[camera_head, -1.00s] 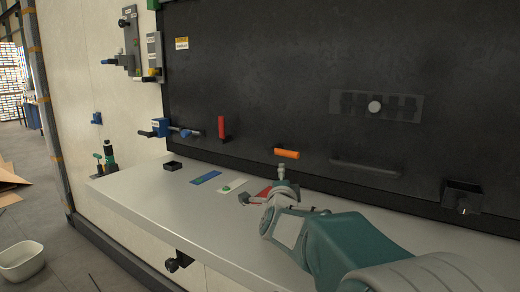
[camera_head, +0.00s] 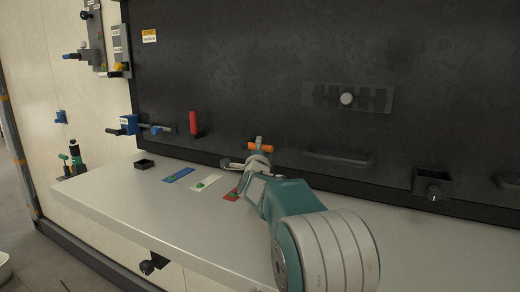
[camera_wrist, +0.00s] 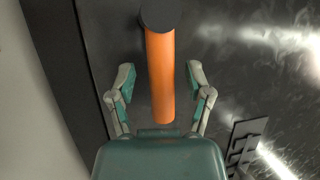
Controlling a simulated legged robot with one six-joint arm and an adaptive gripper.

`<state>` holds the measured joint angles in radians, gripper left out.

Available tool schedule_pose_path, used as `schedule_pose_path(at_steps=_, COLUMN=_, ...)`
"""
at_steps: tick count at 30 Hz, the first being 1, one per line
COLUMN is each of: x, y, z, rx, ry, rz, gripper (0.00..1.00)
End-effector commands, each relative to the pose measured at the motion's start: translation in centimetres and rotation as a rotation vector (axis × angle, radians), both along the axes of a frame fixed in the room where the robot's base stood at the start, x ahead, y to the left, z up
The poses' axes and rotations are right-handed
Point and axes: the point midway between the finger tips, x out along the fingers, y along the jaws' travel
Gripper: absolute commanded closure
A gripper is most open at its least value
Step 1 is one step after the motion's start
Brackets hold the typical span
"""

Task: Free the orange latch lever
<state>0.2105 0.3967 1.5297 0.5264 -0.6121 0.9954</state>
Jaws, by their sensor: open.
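The orange latch lever (camera_head: 267,147) is on the black panel above the shelf, partly hidden by my gripper in the head view. In the wrist view the lever (camera_wrist: 161,75) is an orange bar with a dark round end at the top. My gripper (camera_wrist: 160,70) is open. One finger is on each side of the lever, with visible gaps between fingers and bar. In the head view my gripper (camera_head: 258,145) is at the lever. Whether the fingers are level with the bar in depth is hard to tell.
A red lever (camera_head: 193,123) and a blue clamp-like fixture (camera_head: 130,125) are to the left. A dark handle bar (camera_head: 338,160) is to the right. The pale shelf (camera_head: 110,195) below carries blue, white and red cards and a small black box (camera_head: 144,164). Its front is mostly clear.

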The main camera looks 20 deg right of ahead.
Motion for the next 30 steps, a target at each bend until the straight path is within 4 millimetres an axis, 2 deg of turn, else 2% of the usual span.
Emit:
schedule_pose_path(at_steps=9, x=0.29, y=-0.2, z=0.05, rx=0.0, ry=0.0, rz=0.0, gripper=0.35)
schedule_pose_path(at_steps=10, x=0.29, y=-0.19, z=0.06, rx=0.0, ry=0.0, rz=0.0, gripper=0.44)
schedule_pose_path(at_steps=11, x=0.29, y=-0.19, z=0.06, rx=0.0, ry=0.0, rz=0.0, gripper=0.57)
schedule_pose_path(at_steps=12, x=0.28, y=-0.19, z=0.04, rx=0.0, ry=0.0, rz=0.0, gripper=0.75)
schedule_pose_path(at_steps=14, x=0.28, y=-0.18, z=0.04, rx=0.0, ry=0.0, rz=0.0, gripper=1.0)
schedule_pose_path(at_steps=30, x=0.33, y=-0.23, z=0.26, rx=-0.041, ry=0.061, rz=-0.001, gripper=1.0)
